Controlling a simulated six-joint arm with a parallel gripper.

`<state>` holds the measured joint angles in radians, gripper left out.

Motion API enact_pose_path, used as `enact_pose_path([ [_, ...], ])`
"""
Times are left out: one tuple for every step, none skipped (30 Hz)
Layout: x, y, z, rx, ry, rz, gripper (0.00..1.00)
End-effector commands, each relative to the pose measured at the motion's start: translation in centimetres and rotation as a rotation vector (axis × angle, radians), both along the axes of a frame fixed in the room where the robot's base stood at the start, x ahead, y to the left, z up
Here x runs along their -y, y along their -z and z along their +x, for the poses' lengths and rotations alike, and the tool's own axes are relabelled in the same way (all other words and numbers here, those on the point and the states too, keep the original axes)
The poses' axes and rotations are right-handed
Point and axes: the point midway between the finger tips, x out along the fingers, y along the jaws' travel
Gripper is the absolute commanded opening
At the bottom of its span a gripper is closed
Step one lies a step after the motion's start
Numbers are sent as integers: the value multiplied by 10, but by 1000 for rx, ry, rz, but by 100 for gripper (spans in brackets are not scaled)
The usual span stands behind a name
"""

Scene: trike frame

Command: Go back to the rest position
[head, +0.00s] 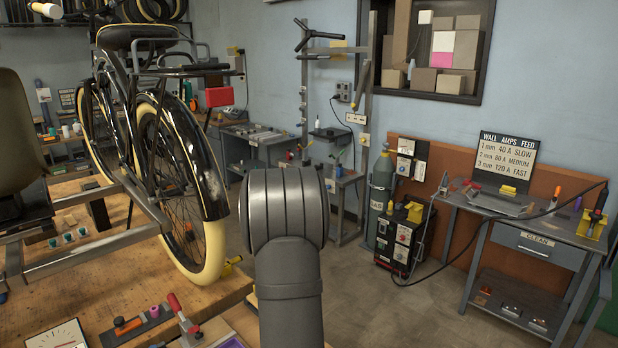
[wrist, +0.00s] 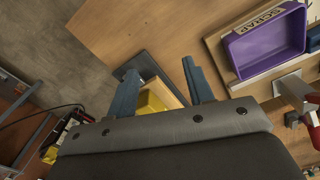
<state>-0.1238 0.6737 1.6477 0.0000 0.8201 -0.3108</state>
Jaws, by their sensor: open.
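My gripper (wrist: 160,92) shows in the wrist view with its two blue-grey fingers spread apart and nothing between the tips. Below the fingers lie a wooden bench top (wrist: 125,35) and a yellow block (wrist: 155,98) on a dark plate, partly hidden by the fingers and palm. In the head view only my grey arm links show, upright in the middle; the gripper is hidden there.
A purple scrap bin (wrist: 268,45) sits to the right in the wrist view, near a red-handled clamp (wrist: 305,118). In the head view a bicycle (head: 160,130) stands on the wooden bench at left. A welder (head: 403,237) and grey table (head: 520,215) stand at right.

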Motion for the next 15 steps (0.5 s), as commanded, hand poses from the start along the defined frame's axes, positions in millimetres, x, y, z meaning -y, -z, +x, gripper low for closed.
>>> enact_pose_path([
  [11,4,-2,-1,16,0,47],
  [16,6,-3,-2,23,0,47],
  [22,8,-4,-2,33,0,47],
  [27,9,-5,-1,32,0,47],
  [31,10,-6,-1,33,0,47],
  [36,12,-7,-1,35,0,47],
  [40,13,-8,-1,35,0,47],
  [43,14,-9,-1,35,0,47],
  [46,15,-10,-1,36,0,47],
  [49,15,-11,-1,37,0,47],
  [51,16,-11,-1,38,0,47],
  [53,16,-12,-1,38,0,47],
  [54,17,-12,0,37,0,47],
  [54,17,-13,0,37,0,47],
  [55,17,-13,0,37,0,47],
])
